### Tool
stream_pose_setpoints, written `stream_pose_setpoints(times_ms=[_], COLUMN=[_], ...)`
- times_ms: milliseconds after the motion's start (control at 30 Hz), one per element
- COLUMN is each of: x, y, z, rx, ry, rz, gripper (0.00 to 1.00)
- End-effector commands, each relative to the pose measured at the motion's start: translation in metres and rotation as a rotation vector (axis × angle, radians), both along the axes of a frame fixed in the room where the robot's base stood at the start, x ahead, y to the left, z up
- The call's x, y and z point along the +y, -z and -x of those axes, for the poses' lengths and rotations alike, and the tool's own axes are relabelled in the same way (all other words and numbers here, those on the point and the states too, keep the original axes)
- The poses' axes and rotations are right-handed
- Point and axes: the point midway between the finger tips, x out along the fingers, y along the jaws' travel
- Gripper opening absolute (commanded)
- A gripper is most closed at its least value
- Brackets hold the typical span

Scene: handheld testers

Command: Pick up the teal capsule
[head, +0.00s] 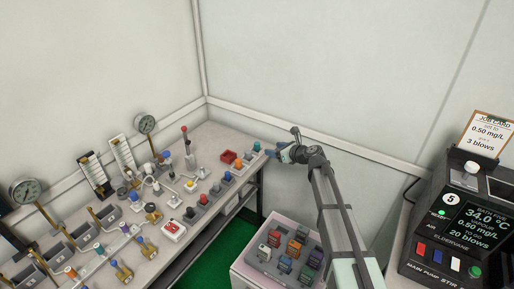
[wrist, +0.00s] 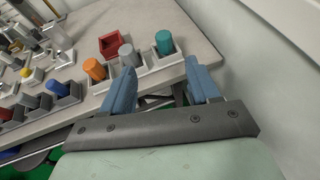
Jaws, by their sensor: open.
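The teal capsule (wrist: 163,42) stands upright in a small light holder near the far corner of the bench. It also shows in the head view (head: 257,146) at the bench's right end, close to my gripper (head: 270,152). In the wrist view my gripper (wrist: 160,66) is open, with two blue fingers apart and nothing between them. The capsule appears beyond the fingertips, between their directions, and apart from them.
A grey capsule (wrist: 127,54) and an orange capsule (wrist: 94,69) stand left of the teal one, beside a red open box (wrist: 108,44). A blue capsule (wrist: 57,88) is farther left. The wall (wrist: 270,60) rises close on the right.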

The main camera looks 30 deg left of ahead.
Motion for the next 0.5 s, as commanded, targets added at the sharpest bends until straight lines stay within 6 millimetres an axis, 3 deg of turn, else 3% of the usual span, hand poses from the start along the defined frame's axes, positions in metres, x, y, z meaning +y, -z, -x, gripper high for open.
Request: stream_pose_setpoints(times_ms=[500], x=[0.068], y=[0.028], z=[-0.019], rx=[0.001], ry=[-0.001], rz=[0.000], gripper=[0.61])
